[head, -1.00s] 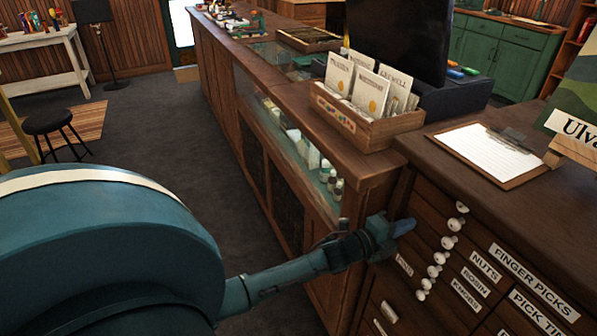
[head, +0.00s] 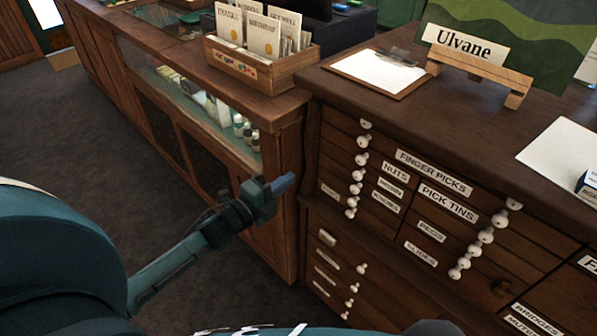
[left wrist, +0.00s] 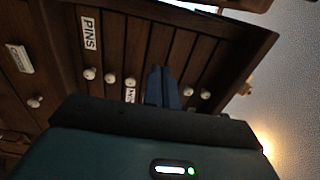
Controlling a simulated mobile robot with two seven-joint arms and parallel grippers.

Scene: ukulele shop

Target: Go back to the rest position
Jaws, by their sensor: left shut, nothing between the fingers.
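My left gripper (head: 283,183) reaches in from the left in the head view, in front of the left end of a dark wood drawer cabinet (head: 460,108). Its blue fingers are closed together with nothing between them. In the left wrist view the shut fingers (left wrist: 162,87) point toward drawer fronts with white knobs and a label reading PINS (left wrist: 89,32). I cannot tell from the views whether the fingertips touch the cabinet. My right gripper does not show in the head view.
A glass-fronted counter (head: 190,97) runs back at the left, with a wooden box of cards (head: 262,73) on it. On the cabinet top are a clipboard (head: 379,72), an Ulvane sign (head: 467,47) and a white sheet (head: 562,152). Dark floor is clear at left.

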